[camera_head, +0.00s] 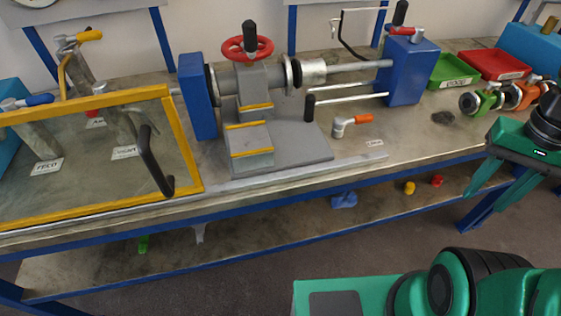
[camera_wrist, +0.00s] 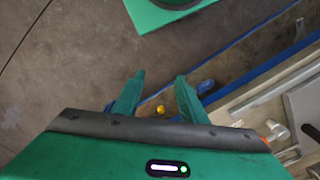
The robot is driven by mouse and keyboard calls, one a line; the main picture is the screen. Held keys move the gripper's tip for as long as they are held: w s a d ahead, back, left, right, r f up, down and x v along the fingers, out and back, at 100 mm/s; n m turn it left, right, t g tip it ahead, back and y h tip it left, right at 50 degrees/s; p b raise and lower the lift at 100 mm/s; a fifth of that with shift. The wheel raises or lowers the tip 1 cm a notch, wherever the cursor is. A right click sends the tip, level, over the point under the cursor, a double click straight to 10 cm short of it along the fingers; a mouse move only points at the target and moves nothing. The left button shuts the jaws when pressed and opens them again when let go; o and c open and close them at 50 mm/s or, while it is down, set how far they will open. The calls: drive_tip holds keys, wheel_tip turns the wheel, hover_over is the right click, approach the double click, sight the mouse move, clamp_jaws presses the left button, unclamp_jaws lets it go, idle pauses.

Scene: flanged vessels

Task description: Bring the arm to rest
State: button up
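My gripper shows at the right of the head view (camera_head: 498,200), in front of the bench's front edge and pointing down. In the wrist view its two green fingers (camera_wrist: 157,78) stand apart with nothing between them but the floor and lower shelf beyond. My gripper is open and empty. My green arm links fill the lower right of the head view. Nothing is seen touching the fingers.
The workbench (camera_head: 405,158) holds a vessel rig with a red handwheel (camera_head: 248,48), blue blocks, a yellow-framed guard (camera_head: 186,140), a green tray (camera_head: 453,70) and a red tray (camera_head: 495,64). Small yellow (camera_head: 409,188) and red parts lie on the lower shelf. Floor in front is clear.

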idle(0.5)
drive_tip(key=shift+s+r, duration=0.15)
drive_tip(key=shift+s, duration=0.05)
drive_tip(key=c, duration=0.5)
drive_tip(key=w+a+n+t, duration=0.1)
drive_tip(key=w, duration=0.2)
drive_tip(key=w+a+n+t, duration=0.1)
drive_tip(key=w+a, duration=0.1)
drive_tip(key=w, duration=0.1)
drive_tip(key=w+a+r+n, duration=0.1)
drive_tip(key=w+a+n, duration=0.1)
drive_tip(key=w, duration=0.2)
drive_tip(key=shift+t+h, duration=0.4)
clamp_jaws()
drive_tip(key=n+t+y, duration=0.2)
drive_tip(key=n+y, duration=0.4)
drive_tip(key=n, duration=1.6)
approach(257, 115)
drive_tip(key=a+f, duration=0.1)
drive_tip(key=f, duration=0.1)
drive_tip(key=a+f, duration=0.1)
drive_tip(key=f, duration=0.1)
drive_tip(key=w+a+f, duration=0.1)
drive_tip(key=a+f, duration=0.1)
